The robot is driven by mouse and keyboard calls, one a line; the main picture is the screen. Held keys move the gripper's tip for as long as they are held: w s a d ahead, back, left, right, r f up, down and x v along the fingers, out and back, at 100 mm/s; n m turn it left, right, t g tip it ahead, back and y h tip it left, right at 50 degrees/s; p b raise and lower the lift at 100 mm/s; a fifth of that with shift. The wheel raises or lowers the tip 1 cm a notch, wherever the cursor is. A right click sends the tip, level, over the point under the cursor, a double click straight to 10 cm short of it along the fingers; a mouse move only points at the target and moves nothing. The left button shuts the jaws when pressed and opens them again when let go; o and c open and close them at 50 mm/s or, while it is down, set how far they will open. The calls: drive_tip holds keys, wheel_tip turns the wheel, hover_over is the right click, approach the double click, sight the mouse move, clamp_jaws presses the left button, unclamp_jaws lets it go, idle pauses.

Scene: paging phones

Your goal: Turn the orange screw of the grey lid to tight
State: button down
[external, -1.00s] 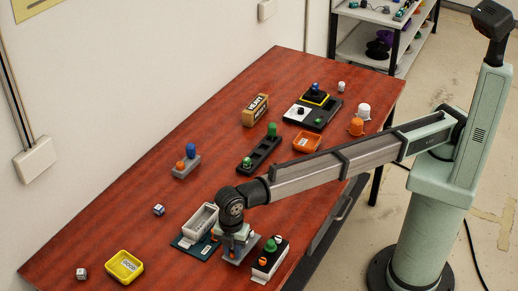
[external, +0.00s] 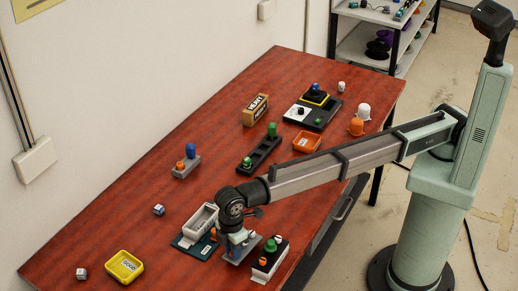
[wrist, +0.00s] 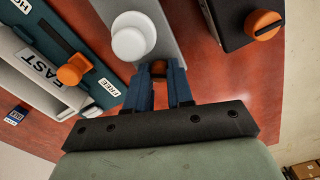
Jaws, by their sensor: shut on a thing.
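The grey lid (wrist: 165,22) is a flat grey slab under my gripper; in the external view the slab (external: 233,258) lies between the teal base and a black box. A white round knob (wrist: 133,42) stands on it. My gripper (wrist: 158,72) points down at the slab with its blue fingers shut on a small, shaded brown-orange piece (wrist: 158,66), which appears to be the orange screw. The fingers hide most of it, so I cannot tell how far it is turned. In the external view my gripper (external: 233,238) is low over the slab.
Right is a black box (external: 266,264) with a green button (external: 270,245) and orange knob (wrist: 262,25). A yellow tray (external: 124,266) stands farther left.

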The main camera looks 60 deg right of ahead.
drive_tip(key=m, duration=0.5)
drive_tip(key=shift+m, duration=0.3)
drive_tip(key=m, duration=0.4)
drive_tip(key=shift+m, duration=0.3)
drive_tip(key=c, duration=1)
unclamp_jaws()
wheel_tip(320, 180, up, 14)
drive_tip(key=shift+f, duration=0.1)
idle(0.3)
